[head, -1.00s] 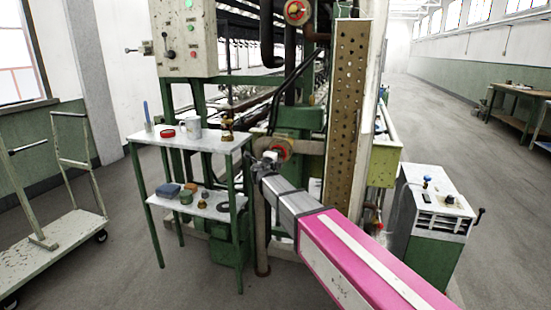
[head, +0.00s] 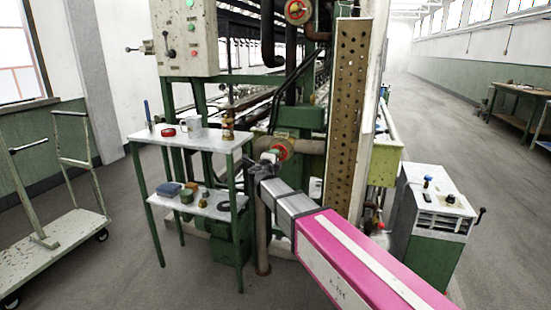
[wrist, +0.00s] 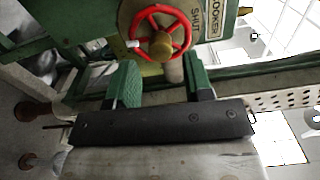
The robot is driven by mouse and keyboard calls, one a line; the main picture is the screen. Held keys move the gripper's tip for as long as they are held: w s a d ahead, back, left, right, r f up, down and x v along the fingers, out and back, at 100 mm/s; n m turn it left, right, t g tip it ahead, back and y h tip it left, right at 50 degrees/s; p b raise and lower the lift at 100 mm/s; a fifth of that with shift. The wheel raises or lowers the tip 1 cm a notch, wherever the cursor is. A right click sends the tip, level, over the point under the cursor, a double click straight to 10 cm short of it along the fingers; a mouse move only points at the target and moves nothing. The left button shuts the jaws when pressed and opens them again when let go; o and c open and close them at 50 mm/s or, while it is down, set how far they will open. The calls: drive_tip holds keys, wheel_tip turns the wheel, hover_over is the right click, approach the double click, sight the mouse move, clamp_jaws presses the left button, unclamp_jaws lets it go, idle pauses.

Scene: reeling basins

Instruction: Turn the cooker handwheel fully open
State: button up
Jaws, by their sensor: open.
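The cooker handwheel (wrist: 184,16) is a red spoked wheel with a brass-coloured hub, at the top middle of the wrist view. A plate beside it reads "COOKER" and "SHUT". In the head view the red wheel (head: 284,149) sits on the pipework, partly hidden by my gripper (head: 268,163). In the wrist view my gripper (wrist: 162,84) has its two green fingers apart with nothing between them. The wheel lies just beyond the fingertips, and I cannot tell whether they touch it.
A second red wheel (head: 298,11) is higher up on the pipes. A small white-topped table (head: 215,145) with a mug and jars stands left of my arm. A green and white cabinet (head: 432,215) stands at right. A trolley (head: 60,250) is at far left.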

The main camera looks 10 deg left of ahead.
drive_tip(key=shift+w+d+m, duration=0.1)
drive_tip(key=shift+w+m, duration=0.4)
drive_tip(key=shift+m, duration=2.35)
drive_tip(key=shift+w+a+m, duration=0.1)
drive_tip(key=shift+w+m, duration=0.4)
drive_tip(key=shift+m, duration=2.4)
drive_tip(key=shift+w+d+m, duration=0.1)
drive_tip(key=shift+w+m, duration=0.4)
drive_tip(key=shift+m, duration=2.35)
drive_tip(key=c, duration=0.8)
drive_tip(key=n, duration=0.5)
drive_tip(key=shift+n, duration=0.3)
drive_tip(key=n, duration=0.6)
drive_tip(key=o, duration=0.8)
